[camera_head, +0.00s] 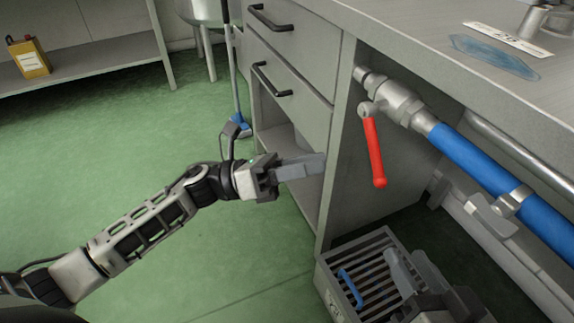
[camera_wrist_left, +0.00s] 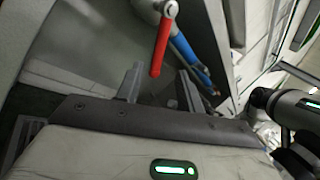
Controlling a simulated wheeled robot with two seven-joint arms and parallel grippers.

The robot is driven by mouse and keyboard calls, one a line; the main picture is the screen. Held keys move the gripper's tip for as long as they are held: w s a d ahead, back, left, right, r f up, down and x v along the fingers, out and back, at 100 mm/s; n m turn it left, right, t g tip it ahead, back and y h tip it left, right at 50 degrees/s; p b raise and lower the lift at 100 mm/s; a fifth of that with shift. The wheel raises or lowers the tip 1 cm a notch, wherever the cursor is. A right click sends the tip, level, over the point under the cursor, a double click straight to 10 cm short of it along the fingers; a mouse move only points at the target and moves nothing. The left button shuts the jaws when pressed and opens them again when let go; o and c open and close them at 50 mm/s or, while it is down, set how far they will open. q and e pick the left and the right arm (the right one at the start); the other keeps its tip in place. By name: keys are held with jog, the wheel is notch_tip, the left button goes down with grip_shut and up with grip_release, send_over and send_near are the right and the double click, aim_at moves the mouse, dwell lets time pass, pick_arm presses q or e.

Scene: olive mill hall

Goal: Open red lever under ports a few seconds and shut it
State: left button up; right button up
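The red lever (camera_head: 374,152) hangs down from a metal valve (camera_head: 393,99) on the pipe under the worktop. It also shows in the left wrist view (camera_wrist_left: 161,46), just beyond and between the fingertips. My left gripper (camera_head: 305,167) is open and empty, to the left of the lever with a gap between them in the head view. Its two fingers (camera_wrist_left: 158,88) stand apart in the left wrist view. My right gripper (camera_head: 412,270) is low at the bottom right, in front of the crate; its fingers look apart with nothing between them.
A blue pipe (camera_head: 485,168) runs right from the valve. A drawer cabinet (camera_head: 290,60) stands left of the lever, its side panel near my left fingers. A slatted grey crate (camera_head: 337,290) with a blue item sits below. Green floor (camera_head: 130,150) is clear on the left.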

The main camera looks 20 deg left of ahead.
pick_arm(q)
jog(key=shift+v, duration=1.8)
jog(key=shift+c, duration=0.4)
jog(key=shift+d, duration=0.1)
jog(key=c, duration=0.5)
jog(key=shift+d+r+n+t, duration=0.15)
jog(key=shift+n+t, duration=0.15)
jog(key=shift+n, duration=0.25)
jog(key=shift+d+r+n+t, duration=0.1)
jog(key=shift+n+t, duration=0.2)
jog(key=shift+n, duration=0.25)
grip_shut()
jog(key=s+d+f+m+t+y, duration=0.2)
jog(key=s+d+m+y, duration=0.1)
jog(key=m, duration=1.3)
jog(key=s+d+f+m+t+y, duration=0.1)
jog(key=s+m+y, duration=0.4)
jog(key=m, duration=1.1)
jog(key=d+t+y, duration=0.1)
jog(key=d+y, duration=0.1)
jog(key=y, duration=0.1)
jog(key=shift+s+d+f+m+t, duration=0.3)
jog(key=shift+s+d+f+m, duration=0.05)
jog(key=shift+m, duration=0.05)
